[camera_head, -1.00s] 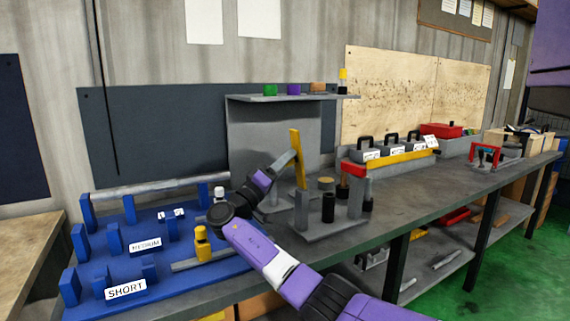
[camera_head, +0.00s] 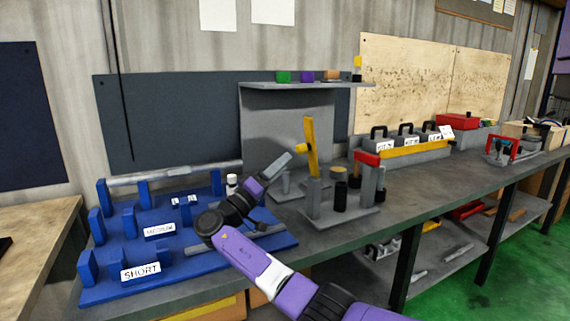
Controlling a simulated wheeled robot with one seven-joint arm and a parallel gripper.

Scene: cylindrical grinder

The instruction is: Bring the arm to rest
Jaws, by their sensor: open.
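My purple and black arm reaches in from the bottom right over the workbench. My gripper (camera_head: 284,163) is at its far end, a small grey shape pointing up and to the right. It is open, and I see nothing held in it. It is close in the picture to a yellow upright bar (camera_head: 311,148) on a grey stand; I cannot tell the gap between them. My forearm hides part of the blue rack and the bench edge.
A blue rack (camera_head: 117,222) with labels and long grey bars stands at left. A grey fixture (camera_head: 338,222) with black and red parts is right of my gripper. A shelf (camera_head: 300,84) with coloured blocks is behind. Bare bench (camera_head: 425,180) lies to the right.

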